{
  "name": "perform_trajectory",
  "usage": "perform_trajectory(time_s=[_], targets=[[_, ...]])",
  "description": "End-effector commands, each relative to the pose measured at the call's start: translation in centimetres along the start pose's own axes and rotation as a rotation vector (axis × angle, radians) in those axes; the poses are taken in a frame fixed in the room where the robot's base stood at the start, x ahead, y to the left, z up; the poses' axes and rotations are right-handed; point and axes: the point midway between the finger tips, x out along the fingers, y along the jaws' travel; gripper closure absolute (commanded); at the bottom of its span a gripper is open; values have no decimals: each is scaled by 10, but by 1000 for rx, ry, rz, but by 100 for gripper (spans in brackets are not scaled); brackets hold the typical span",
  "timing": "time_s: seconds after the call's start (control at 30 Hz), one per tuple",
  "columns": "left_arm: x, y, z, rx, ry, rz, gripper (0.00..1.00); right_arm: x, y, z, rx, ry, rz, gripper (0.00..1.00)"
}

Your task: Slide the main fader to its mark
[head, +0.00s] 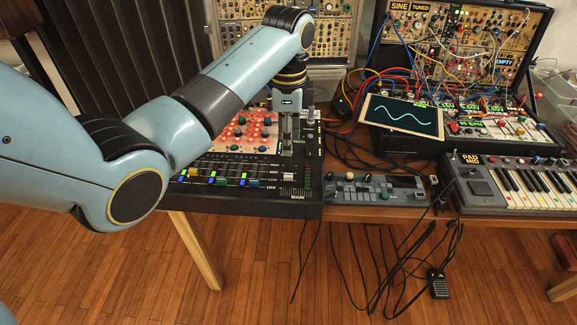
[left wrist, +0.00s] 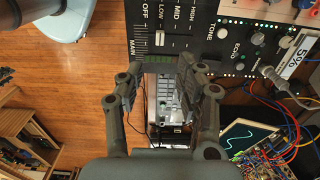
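The black mixer (head: 312,190) lies at the table's front edge. Its main fader (head: 289,177) is a pale cap in a slot above the word MAIN, beside the printed levels OFF, LOW, MID and HIGH. In the left wrist view the main fader (left wrist: 159,38) stands near LOW. My left gripper (head: 287,130) points down over the mixer, behind the fader in the head view. In the left wrist view my left gripper (left wrist: 160,70) is open and empty, its fingertips apart and not on the cap. My right gripper is not in view.
Several coloured fader caps (head: 214,181) line the mixer's front left. A small grey synth (head: 375,190) and a keyboard (head: 520,185) stand to the right. A screen (head: 402,115) and patch cables stand behind. Black cables (head: 385,265) hang over the table's front edge.

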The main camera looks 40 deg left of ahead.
Motion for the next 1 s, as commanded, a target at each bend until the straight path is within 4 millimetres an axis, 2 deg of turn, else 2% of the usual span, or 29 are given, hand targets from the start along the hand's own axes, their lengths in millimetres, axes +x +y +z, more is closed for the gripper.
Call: perform_trajectory(time_s=[0.07, 0.17, 0.4, 0.6, 0.73, 1.0], targets=[[3, -1, -1, 14, -2, 9, 63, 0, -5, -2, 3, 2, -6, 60], [17, -1, 0, 16, -3, 11, 63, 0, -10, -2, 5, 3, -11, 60], [66, 0, 0, 14, -3, 10, 63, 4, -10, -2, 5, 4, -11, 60], [96, 0, 0, 14, -2, 9, 63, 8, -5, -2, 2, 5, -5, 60], [104, 0, -1, 14, -2, 7, 63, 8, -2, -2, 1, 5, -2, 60], [105, -1, -1, 14, -1, 6, 63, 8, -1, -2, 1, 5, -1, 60]])
